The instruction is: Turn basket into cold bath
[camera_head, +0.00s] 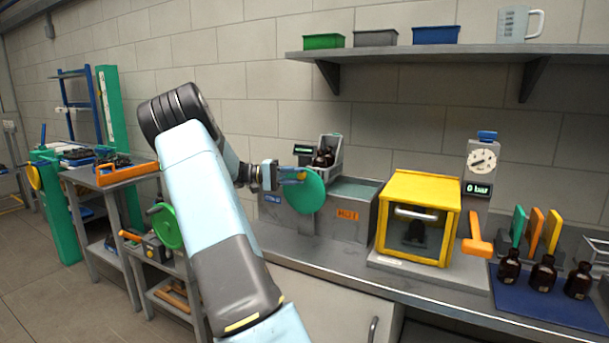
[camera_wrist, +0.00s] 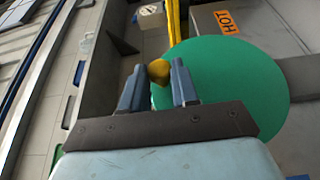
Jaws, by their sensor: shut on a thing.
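A grey double bath has an orange HOT label (camera_head: 347,215) on its right part and a small blue label (camera_head: 272,198) on its left part. A grey basket (camera_head: 337,152) with dark bottles (camera_head: 323,158) sits raised behind the green disc, above the bath's rim; its exact compartment is unclear. The green disc (camera_head: 313,193) stands at the bath's front and fills much of the wrist view (camera_wrist: 235,100). My gripper (camera_head: 298,176) is shut on a yellow knob (camera_wrist: 158,71) at the disc's edge, between both fingers in the wrist view.
A yellow-framed cabinet (camera_head: 422,182) stands right of the bath. A gauge (camera_head: 482,160) and an orange handle (camera_head: 474,245) are beyond it. Amber bottles (camera_head: 543,274) stand on a blue mat (camera_head: 545,307) at far right. A shelf (camera_head: 400,52) hangs above.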

